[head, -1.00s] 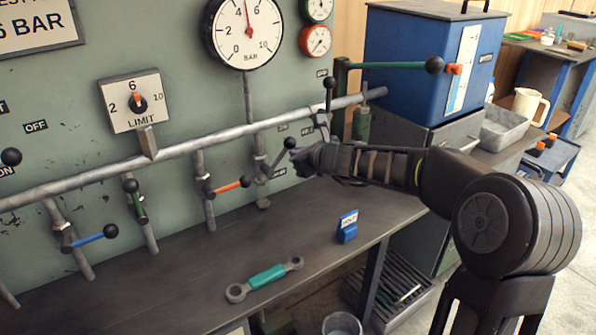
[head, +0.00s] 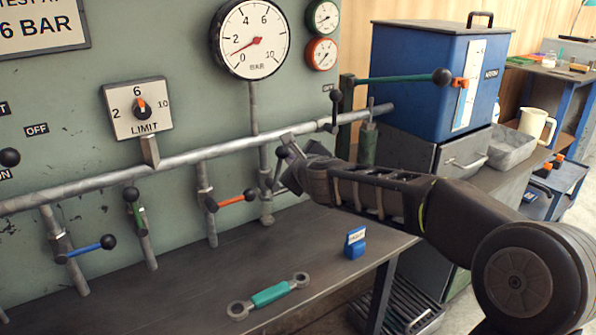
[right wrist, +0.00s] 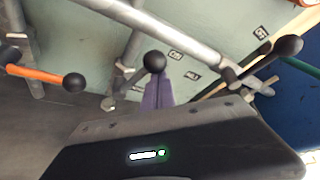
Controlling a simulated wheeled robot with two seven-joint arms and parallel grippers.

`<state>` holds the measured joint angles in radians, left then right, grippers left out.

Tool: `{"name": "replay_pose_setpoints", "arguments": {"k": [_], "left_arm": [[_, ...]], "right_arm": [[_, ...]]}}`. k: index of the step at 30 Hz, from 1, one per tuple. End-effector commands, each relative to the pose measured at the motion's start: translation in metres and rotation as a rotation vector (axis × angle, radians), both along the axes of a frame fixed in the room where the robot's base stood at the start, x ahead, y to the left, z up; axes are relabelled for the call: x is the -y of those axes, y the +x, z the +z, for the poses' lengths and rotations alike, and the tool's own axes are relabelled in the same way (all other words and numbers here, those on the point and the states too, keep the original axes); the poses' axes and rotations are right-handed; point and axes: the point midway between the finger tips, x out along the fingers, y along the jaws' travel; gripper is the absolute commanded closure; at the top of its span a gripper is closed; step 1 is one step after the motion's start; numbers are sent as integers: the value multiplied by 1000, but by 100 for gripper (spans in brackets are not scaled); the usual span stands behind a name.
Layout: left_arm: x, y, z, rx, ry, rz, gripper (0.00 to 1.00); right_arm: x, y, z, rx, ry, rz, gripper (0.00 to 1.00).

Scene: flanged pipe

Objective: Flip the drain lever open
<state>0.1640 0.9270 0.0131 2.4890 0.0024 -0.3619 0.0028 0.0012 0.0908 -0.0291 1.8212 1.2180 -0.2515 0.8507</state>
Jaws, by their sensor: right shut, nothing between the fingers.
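My right gripper (head: 293,150) is at the standpipe right of the orange lever, just below the long grey pipe. In the right wrist view its shut, empty fingers (right wrist: 157,92) show as a narrow purplish wedge. A lever's black knob (right wrist: 154,62) is right at their tips; I cannot tell whether they touch. I take this to be the drain lever; in the head view its knob (head: 282,152) shows beside the gripper, with its arm largely hidden. The nearby labels are too small to read surely. My left gripper is not in view.
An orange lever (head: 236,198) is left of the gripper, and an upright black-knobbed lever (head: 335,97) is right. The large gauge (head: 250,40) reads near its low end.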

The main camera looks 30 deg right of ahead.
Motion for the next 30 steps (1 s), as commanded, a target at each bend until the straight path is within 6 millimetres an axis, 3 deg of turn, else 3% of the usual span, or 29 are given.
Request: {"name": "replay_pose_setpoints", "arguments": {"k": [3,12,30], "left_arm": [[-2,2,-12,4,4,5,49],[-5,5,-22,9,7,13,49],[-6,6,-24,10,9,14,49]], "right_arm": [[-10,-1,0,15,-93,5,100],[-21,-3,6,35,-253,3,100],[-25,-3,8,41,-291,5,100]]}}
